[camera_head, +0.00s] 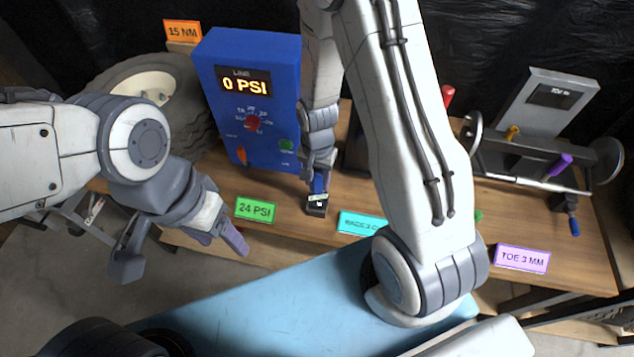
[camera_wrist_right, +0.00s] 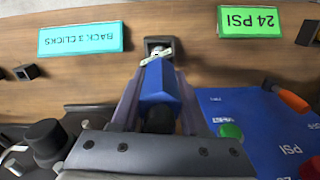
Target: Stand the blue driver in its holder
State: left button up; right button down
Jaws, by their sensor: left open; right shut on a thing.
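The blue driver (camera_head: 319,184) is between the fingers of my right gripper (camera_head: 318,178), which is shut on it. In the right wrist view its blue handle (camera_wrist_right: 157,82) lies between the two fingers, and a pale label sits near its far end. The small black holder (camera_head: 316,208) stands on the bench just below the driver; it also shows in the right wrist view (camera_wrist_right: 153,42). The driver's lower end is at the holder's opening; I cannot tell how deep it sits. My left gripper (camera_head: 184,258) is open and empty, in front of the bench at left.
The blue box with the 0 PSI display (camera_head: 248,120) stands close left of my right gripper. A green 24 PSI sign (camera_head: 256,210) and a cyan sign (camera_head: 362,223) flank the holder. A metal fixture with coloured knobs (camera_head: 545,155) stands at right.

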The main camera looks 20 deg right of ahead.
jog(key=shift+r, duration=0.1)
jog(key=shift+c, duration=2)
grip_release()
notch_tip(320, 180, up, 12)
jog(key=shift+f, duration=0.2)
jog(key=s+a+r+n, duration=0.5)
jog(key=s+a+n, duration=0.1)
jog(key=s+n, duration=0.2)
jog(key=s+a+r+n+y, duration=0.1)
jog(key=s+a+r+n, duration=0.3)
jog(key=s, duration=0.6)
jog(key=a+n, duration=0.2)
jog(key=n, duration=0.1)
jog(key=shift+a+r+n, duration=0.2)
jog(key=shift+r+n, duration=0.15)
jog(key=shift+n, duration=0.05)
